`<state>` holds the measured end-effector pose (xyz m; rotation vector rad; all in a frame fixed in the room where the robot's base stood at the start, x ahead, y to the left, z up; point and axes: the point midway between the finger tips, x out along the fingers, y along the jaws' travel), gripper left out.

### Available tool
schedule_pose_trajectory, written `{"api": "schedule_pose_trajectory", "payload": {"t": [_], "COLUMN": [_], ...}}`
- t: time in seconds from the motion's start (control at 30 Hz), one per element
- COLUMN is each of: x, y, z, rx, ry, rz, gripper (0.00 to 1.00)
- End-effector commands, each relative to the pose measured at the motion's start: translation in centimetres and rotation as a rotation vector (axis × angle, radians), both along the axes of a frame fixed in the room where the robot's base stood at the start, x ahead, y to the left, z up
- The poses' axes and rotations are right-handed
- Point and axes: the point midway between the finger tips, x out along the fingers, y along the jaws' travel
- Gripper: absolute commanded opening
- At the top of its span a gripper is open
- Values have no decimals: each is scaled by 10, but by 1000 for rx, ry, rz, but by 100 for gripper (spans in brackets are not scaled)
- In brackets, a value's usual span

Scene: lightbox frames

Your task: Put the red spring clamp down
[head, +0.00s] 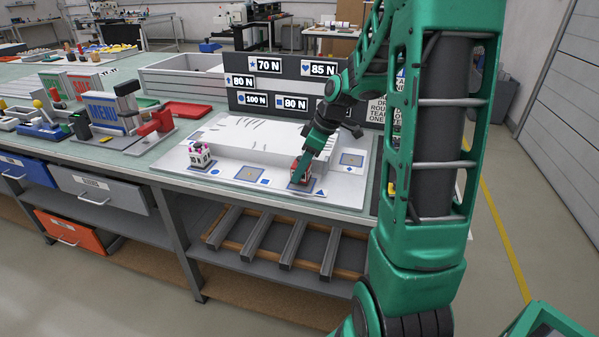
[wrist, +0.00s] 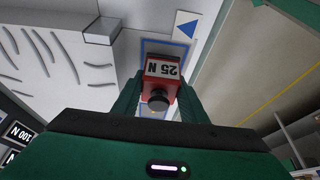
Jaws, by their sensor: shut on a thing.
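In the head view the red clamp (head: 300,167) is at my gripper's (head: 302,170) tips, over or on a blue-bordered square of the white board (head: 230,187). Whether its underside touches the board cannot be told. The blue-bordered square is partly hidden behind the clamp and fingers.
A white block with dark slots (head: 255,138) stands behind the clamp. Blue-bordered squares (head: 250,174) and (head: 352,159) look bare. A dark sign panel (head: 290,68) with force labels rises behind.

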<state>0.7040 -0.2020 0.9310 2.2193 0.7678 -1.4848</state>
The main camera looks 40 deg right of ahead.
Motion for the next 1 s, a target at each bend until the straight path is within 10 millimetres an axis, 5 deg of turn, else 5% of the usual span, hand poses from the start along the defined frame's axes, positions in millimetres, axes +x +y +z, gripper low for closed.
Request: {"api": "schedule_pose_trajectory", "payload": {"t": [0.43, 0.47, 0.53, 1.0], "x": [0, 0, 0, -4], "y": [0, 0, 0, -4], "z": [-14, -14, -13, 3], "rx": [-1, -1, -1, -2], "ry": [-1, 0, 0, -4], "rz": [0, 0, 0, -2], "gripper": [9, 46, 58, 58]}}
